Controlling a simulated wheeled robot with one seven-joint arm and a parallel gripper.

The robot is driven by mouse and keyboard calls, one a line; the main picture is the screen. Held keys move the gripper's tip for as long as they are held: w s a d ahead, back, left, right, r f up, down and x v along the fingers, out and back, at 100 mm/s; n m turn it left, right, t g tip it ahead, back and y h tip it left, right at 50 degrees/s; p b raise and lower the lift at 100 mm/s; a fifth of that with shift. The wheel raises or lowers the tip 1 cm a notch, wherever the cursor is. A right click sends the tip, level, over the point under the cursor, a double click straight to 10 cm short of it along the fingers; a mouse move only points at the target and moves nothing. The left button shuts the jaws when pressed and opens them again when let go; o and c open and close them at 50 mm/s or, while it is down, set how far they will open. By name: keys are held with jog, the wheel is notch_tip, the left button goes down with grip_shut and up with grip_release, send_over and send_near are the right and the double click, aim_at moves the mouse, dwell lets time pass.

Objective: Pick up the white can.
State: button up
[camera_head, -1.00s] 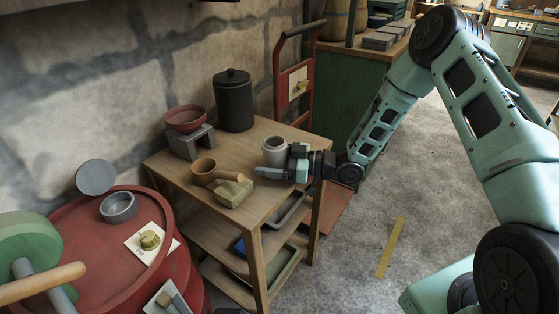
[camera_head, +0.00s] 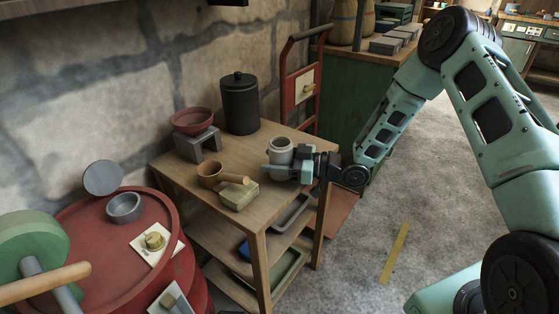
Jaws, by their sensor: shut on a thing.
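The white can (camera_head: 280,147) is a small, pale, open-topped cylinder at the right part of the wooden cart's top. My gripper (camera_head: 283,168) reaches in from the right, level with the can, and is shut on it. One finger shows in front of the can's lower part; the other finger is hidden behind it. The can looks upright. I cannot tell whether its base touches the cart top.
A red barrel (camera_head: 95,235) stands at left. A red hand truck (camera_head: 302,85) leans behind.

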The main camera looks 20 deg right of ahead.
jog(key=shift+r+p, duration=0.35)
jog(key=shift+r, duration=4.25)
